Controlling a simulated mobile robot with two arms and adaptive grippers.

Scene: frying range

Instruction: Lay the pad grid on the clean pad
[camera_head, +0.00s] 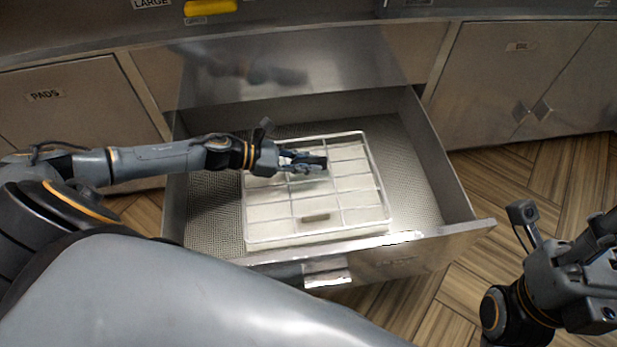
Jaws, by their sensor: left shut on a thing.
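The pad grid (378,185), a pale wire frame with crossbars, is inside the open drawer. A white clean pad (275,212) shows through its openings and lines up roughly with its outline. I cannot tell whether the grid touches the pad or is slightly above it. My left gripper (318,163) reaches in from the left and is shut on the grid near its middle, hiding part of it. A small brownish bar (315,217) shows near the front of the grid. My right gripper (585,285) is at the lower right, away from the drawer, its fingers not clearly shown.
The pulled-out metal drawer (458,232) has a textured floor (415,170), bare to the right of the pad. A closed cabinet marked PADS (60,120) stands left and another cabinet (500,75) right. A yellow object (210,7) lies above.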

